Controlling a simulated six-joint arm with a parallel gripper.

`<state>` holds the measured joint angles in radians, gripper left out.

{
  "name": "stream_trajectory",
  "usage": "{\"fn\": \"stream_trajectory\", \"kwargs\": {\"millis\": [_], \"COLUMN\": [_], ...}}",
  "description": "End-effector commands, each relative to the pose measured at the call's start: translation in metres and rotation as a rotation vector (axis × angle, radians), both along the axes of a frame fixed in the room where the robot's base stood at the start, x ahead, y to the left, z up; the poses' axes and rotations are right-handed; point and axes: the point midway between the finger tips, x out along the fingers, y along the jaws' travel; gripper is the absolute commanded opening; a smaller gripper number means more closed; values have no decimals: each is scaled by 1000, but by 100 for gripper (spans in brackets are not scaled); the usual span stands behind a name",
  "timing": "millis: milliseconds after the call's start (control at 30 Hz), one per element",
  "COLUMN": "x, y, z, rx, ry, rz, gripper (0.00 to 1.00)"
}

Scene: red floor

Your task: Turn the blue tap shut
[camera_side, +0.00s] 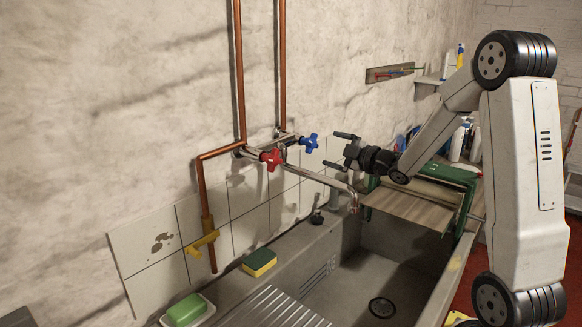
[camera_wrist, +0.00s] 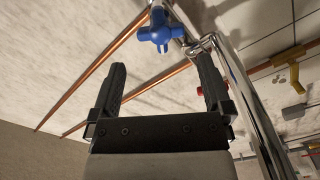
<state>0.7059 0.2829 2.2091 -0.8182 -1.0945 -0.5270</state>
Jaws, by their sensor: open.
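The blue tap (camera_side: 309,143) is a small cross-shaped handle on the right end of a chrome wall fitting, beside the red tap (camera_side: 271,158). My gripper (camera_side: 338,150) is open and empty, a short gap to the right of the blue tap in the side view. Its two dark fingers point toward the wall. In the wrist view the blue tap (camera_wrist: 160,29) lies beyond the fingertips of my gripper (camera_wrist: 162,72), roughly in line with the space between them. The red tap is mostly hidden behind a finger there (camera_wrist: 199,90).
A chrome spout (camera_side: 325,180) runs just below my gripper over the grey sink (camera_side: 345,250). Copper pipes (camera_side: 239,70) climb the wall. A yellow valve (camera_side: 203,241), a sponge (camera_side: 259,262) and green soap (camera_side: 186,309) are at lower left. Open air surrounds my gripper above the spout.

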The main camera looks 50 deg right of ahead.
Motion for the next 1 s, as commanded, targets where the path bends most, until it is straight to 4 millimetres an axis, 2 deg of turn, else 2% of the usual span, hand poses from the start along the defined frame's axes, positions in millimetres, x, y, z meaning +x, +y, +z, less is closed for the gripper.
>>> {"fn": "stream_trajectory", "kwargs": {"millis": [367,1000], "x": [6,70], "y": [0,0], "z": [-1,-1], "rx": [-5,-3], "ry": [3,3], "rz": [1,1], "gripper": [100,100]}}
